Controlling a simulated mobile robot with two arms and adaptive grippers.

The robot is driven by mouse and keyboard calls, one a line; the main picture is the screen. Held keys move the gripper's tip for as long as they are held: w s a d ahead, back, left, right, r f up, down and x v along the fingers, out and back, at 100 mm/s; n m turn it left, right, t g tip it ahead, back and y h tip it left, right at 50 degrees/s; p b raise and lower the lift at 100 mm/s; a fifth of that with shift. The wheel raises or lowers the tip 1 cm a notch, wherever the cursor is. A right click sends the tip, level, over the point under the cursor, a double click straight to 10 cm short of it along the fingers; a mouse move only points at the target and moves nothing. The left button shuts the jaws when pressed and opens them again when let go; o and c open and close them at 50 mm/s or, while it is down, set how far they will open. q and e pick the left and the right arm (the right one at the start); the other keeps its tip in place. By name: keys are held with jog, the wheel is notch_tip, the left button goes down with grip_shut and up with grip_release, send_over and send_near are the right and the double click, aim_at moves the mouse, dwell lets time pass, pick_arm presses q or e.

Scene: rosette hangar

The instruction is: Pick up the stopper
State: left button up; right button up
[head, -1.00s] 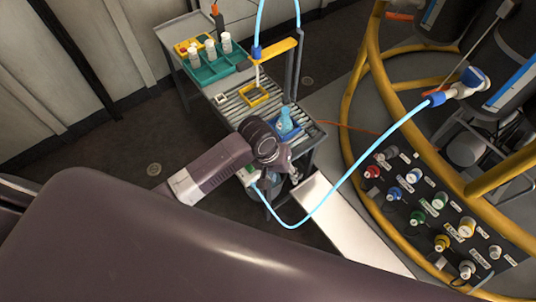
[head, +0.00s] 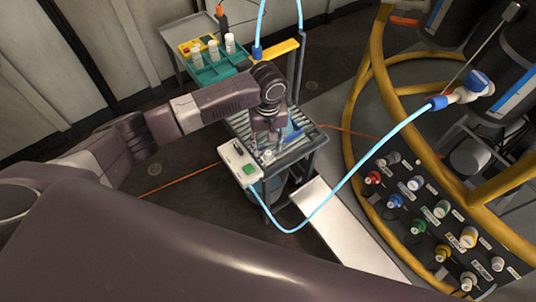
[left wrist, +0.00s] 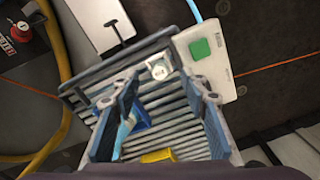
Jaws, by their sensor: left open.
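A small round white piece, which looks like the stopper (left wrist: 160,70), sits on the slatted top of the cart near its edge in the left wrist view. It also shows as a small pale spot (head: 267,156) just below my gripper in the head view. My left gripper (head: 269,143) points down over the cart, open and empty. In the left wrist view its fingers (left wrist: 165,118) are spread over the slats, and the white piece lies beyond them, towards the top of the picture. I cannot tell the height gap. My right gripper is not in view.
A white box with a green button (head: 242,165) hangs at the cart's side, with a pale blue hose. A blue holder (left wrist: 140,119) and a yellow frame (left wrist: 158,156) are near the fingers. A teal rack of white bottles (head: 222,65) stands behind. Yellow rails (head: 352,120) curve at right.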

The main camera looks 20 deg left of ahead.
aim_at(268, 152)
pick_arm(q)
notch_tip(268, 152, down, 3)
jog(key=shift+r, duration=0.2)
jog(key=shift+f, duration=0.3)
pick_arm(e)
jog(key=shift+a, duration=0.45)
pick_arm(q)
jog(key=shift+c, duration=0.5)
jog(key=c, duration=0.9)
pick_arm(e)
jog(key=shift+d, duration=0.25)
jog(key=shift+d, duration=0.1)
